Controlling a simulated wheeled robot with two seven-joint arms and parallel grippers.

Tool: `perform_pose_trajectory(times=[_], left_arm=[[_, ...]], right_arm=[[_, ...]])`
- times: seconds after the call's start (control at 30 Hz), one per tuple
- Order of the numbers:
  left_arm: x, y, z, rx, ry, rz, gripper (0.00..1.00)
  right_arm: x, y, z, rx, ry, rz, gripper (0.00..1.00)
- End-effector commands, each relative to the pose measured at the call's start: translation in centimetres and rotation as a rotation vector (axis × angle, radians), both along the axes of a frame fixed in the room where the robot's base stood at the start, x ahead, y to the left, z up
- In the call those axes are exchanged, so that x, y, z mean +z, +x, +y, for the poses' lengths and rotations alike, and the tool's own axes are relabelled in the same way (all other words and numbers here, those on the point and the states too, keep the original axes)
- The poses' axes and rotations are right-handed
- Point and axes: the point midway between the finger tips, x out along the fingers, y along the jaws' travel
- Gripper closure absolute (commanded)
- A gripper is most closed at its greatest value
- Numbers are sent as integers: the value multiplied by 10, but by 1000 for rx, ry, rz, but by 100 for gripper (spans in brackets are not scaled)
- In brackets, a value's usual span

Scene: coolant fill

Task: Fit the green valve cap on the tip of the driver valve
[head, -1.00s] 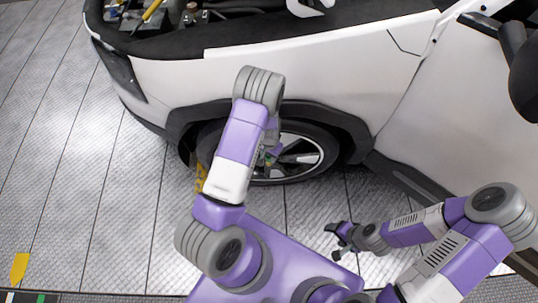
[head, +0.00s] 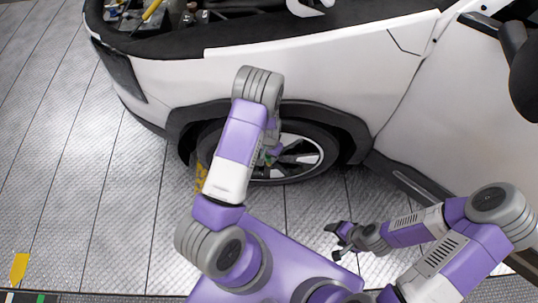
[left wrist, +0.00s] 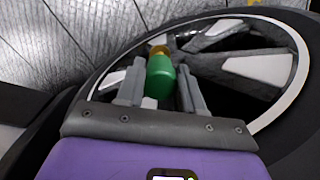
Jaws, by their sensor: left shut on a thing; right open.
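The green valve cap (left wrist: 160,78) is between the two fingers of my left gripper (left wrist: 160,92) in the left wrist view. The gripper is shut on it. A small brass-coloured piece shows at the cap's far end; I cannot tell whether it is the valve tip or part of the cap. In the head view my left gripper (head: 270,155) is in front of the front wheel (head: 309,160), mostly hidden by my arm. The driver valve is not clearly visible. My right gripper (head: 340,238) is open and empty, low above the floor and away from the wheel.
The white car (head: 320,75) fills the upper part of the head view, its engine bay open at upper left. The wheel's spokes and rim (left wrist: 298,65) surround the cap closely. A yellow object (head: 201,179) lies by the tyre. The floor at left is mostly clear.

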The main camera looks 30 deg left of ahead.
Motion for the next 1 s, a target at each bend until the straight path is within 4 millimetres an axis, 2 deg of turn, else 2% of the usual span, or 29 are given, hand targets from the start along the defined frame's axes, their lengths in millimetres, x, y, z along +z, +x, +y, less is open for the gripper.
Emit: perform_pose_trajectory(times=[0.37,1.0], left_arm=[[-2,0,0,0,0,0,91],[-19,0,0,-1,0,0,91]], right_arm=[[-2,0,0,0,0,0,35],[-15,0,0,0,0,0,35]])
